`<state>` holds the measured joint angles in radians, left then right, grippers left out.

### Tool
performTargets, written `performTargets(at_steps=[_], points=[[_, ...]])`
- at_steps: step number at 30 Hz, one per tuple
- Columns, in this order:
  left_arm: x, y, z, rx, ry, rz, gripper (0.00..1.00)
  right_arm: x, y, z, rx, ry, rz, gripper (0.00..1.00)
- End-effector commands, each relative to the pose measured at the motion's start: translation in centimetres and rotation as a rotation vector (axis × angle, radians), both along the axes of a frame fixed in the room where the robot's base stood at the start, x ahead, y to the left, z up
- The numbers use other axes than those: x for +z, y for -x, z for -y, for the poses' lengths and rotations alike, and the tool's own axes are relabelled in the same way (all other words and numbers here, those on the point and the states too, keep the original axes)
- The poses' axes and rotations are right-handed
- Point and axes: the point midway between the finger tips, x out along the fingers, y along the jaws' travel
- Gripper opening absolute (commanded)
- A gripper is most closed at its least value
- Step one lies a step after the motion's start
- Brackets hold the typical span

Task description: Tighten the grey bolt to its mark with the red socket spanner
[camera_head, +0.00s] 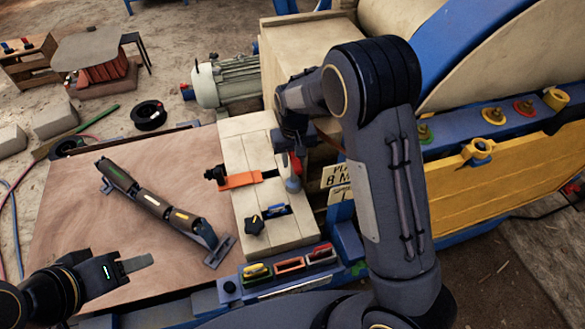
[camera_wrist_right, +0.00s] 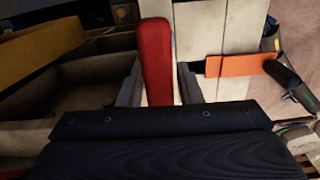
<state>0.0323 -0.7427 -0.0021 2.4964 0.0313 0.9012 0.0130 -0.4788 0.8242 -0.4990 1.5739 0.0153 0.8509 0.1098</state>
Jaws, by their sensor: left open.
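The red socket spanner shows as a red handle (camera_wrist_right: 155,60) between the fingers of my right gripper (camera_wrist_right: 160,85) in the right wrist view. The fingers flank the handle closely and appear shut on it; its lower end is hidden by the gripper body. In the head view, the red spanner (camera_head: 295,164) hangs below my right gripper (camera_head: 291,142), beside the pale block, partly hidden by the arm. My left gripper (camera_head: 137,263) is open and empty over the front left of the wooden board. I cannot make out the grey bolt or its mark.
The wooden board (camera_head: 80,215) carries a long dark device (camera_head: 160,206). A rack (camera_head: 290,278) with coloured slots stands in front. The yellow crusher side (camera_head: 500,180) is at right.

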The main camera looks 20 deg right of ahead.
Motion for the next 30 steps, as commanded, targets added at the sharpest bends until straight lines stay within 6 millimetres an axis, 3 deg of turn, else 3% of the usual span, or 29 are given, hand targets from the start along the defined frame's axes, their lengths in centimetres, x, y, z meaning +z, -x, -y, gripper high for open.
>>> performTargets(at_steps=[1, 7, 14, 24, 30], points=[[0.0, 0.0, 0.0, 0.0, 0.0, 0.0, 0.47, 0.0, 0.0, 0.0, 0.0, 0.0, 0.0, 0.25], [0.0, 0.0, 0.0, 0.0, 0.0, 0.0, 0.47, 0.0, 0.0, 0.0, 0.0, 0.0, 0.0, 0.0], [0.1, 0.0, 0.0, 0.0, 0.0, 0.0, 0.47, 0.1, 0.0, 0.0, -0.023, 0.0, 0.001, 0.0], [1.2, 0.0, 0.0, 0.0, 0.0, 0.0, 0.47, 0.2, 0.0, 0.0, -0.337, 0.001, 0.0, 0.0], [1.3, 0.0, 0.0, 0.0, 0.0, 0.0, 0.47, 0.1, 0.0, 0.0, -0.431, 0.0, 0.001, 0.0]])
